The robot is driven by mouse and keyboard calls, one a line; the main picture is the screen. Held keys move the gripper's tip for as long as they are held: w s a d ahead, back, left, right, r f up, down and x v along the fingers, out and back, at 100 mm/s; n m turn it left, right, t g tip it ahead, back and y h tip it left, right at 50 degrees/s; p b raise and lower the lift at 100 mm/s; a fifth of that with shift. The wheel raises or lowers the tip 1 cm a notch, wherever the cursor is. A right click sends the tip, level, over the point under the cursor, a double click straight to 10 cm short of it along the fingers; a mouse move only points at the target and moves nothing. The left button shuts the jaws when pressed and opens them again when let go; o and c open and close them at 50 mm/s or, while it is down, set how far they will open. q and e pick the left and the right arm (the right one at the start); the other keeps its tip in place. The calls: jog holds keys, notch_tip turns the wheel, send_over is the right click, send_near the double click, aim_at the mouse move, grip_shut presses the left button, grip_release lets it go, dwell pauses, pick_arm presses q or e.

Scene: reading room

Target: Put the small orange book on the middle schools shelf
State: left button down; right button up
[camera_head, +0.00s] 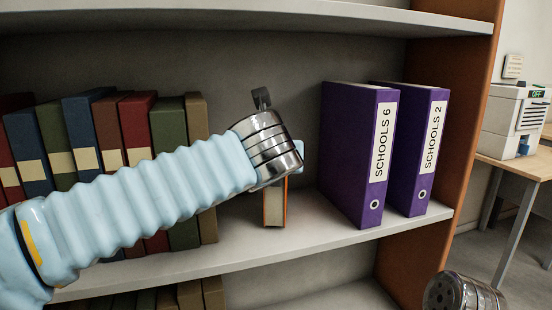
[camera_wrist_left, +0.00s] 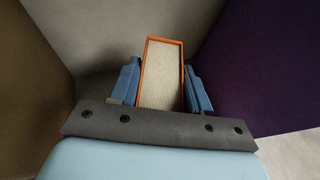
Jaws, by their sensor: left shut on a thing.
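The small orange book (camera_head: 274,205) stands upright at the shelf (camera_head: 240,245), in the gap between the row of old books and the purple binders. It is partly hidden behind my left gripper (camera_head: 283,165). In the left wrist view the orange book (camera_wrist_left: 162,72) has its cream page edges towards me, between the two blue fingers of my left gripper (camera_wrist_left: 160,90), which is shut on it. The book's lower end appears at or very near the shelf board; I cannot tell if it touches. My right arm's metal wrist (camera_head: 462,292) shows at the lower right; its fingers are out of view.
Purple binders, SCHOOLS 6 (camera_head: 358,152) and SCHOOLS 2 (camera_head: 417,148), stand to the right. An olive-brown book (camera_head: 202,130) ends the row at left. A shelf board (camera_head: 270,14) runs above. A printer (camera_head: 512,120) sits on a desk beyond the bookcase.

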pick_arm(q)
jog(key=shift+f, duration=0.3)
jog(key=shift+c, duration=2.3)
grip_release()
jog(key=shift+s, duration=0.1)
